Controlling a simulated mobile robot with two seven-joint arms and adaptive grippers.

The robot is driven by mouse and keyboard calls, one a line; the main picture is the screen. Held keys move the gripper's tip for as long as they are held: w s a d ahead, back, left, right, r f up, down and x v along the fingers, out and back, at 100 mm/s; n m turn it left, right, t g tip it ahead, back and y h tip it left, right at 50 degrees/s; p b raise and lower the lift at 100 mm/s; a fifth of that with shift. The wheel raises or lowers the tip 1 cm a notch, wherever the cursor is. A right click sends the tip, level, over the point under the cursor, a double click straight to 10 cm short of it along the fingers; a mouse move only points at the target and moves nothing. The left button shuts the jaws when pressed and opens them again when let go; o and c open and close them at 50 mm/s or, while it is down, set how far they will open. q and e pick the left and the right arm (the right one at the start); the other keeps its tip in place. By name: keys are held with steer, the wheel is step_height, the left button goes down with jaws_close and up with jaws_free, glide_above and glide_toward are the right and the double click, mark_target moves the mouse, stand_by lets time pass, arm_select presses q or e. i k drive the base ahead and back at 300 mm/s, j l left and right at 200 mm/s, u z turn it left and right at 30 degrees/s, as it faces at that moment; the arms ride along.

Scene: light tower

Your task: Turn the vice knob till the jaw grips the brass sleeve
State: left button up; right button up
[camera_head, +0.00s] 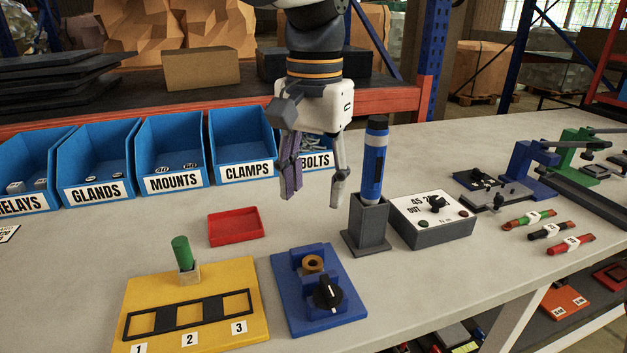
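The blue vice (350,305) sits on the table at lower centre. Its black knob (328,293) has a white pointer line and faces the front. The brass sleeve (313,263) stands in the vice behind the knob, its round open top showing. I cannot tell whether the jaw touches the sleeve. My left gripper (314,198) points down, open and empty, above and behind the vice, left of the blue cylinder. It is apart from the knob and the sleeve. My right gripper is not in view.
A blue cylinder (374,165) stands in a grey holder (368,225) close right of my gripper. A grey box with a dial (434,228) is further right. A yellow board (235,275) with a green peg (182,252) and a red tray (235,226) are left. Blue bins (170,150) line the back.

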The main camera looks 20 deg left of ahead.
mark_target(327, 295)
steer(key=k, duration=1)
